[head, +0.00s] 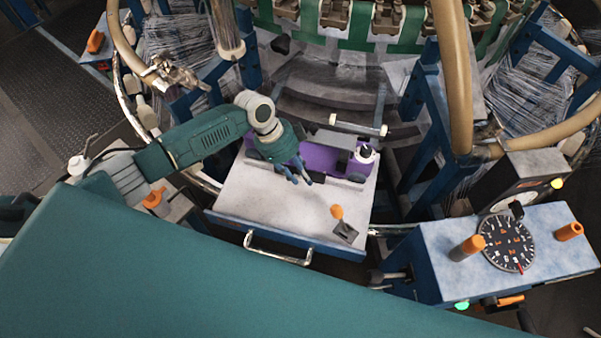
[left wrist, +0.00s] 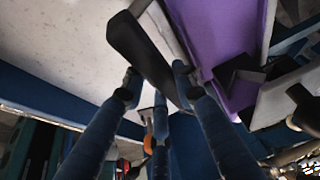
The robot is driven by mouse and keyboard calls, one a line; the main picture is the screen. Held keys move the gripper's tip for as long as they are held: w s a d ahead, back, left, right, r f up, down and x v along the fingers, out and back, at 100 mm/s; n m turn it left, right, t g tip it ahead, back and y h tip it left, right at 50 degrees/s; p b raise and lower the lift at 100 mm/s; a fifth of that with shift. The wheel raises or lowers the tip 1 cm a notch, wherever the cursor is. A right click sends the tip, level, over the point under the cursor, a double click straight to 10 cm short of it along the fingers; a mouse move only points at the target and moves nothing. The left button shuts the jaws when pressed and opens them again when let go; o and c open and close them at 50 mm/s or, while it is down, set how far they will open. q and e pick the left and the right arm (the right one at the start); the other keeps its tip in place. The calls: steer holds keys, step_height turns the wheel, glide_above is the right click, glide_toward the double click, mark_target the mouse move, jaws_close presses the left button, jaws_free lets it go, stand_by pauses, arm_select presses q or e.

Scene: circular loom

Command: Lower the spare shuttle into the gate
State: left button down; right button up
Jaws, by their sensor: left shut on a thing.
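The spare shuttle (head: 318,157) is a long purple body with dark fittings and a white spool at its right end. It is over the back part of a pale table in the head view, and its purple side also fills the upper middle of the left wrist view (left wrist: 222,40). My left gripper (head: 300,178) is at the shuttle's near side, fingers pointing down. In the left wrist view its blue fingers (left wrist: 158,85) close on a dark bar (left wrist: 140,48) beside the purple body; how the bar joins it is hidden. I cannot make out the gate for certain. My right gripper is not in view.
The pale table (head: 270,205) has a metal handle (head: 277,250) in front and an orange-knobbed lever (head: 342,222) near its front right. A blue control box (head: 430,245) with a dial stands at right. Loom posts and tan hoops (head: 452,80) flank the opening behind.

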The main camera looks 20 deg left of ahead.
arm_select(q)
steer(key=c, duration=1.3)
jaws_free()
steer(key=shift+s+f, duration=0.1)
steer(key=shift+f, duration=0.05)
steer(key=v, duration=1.2)
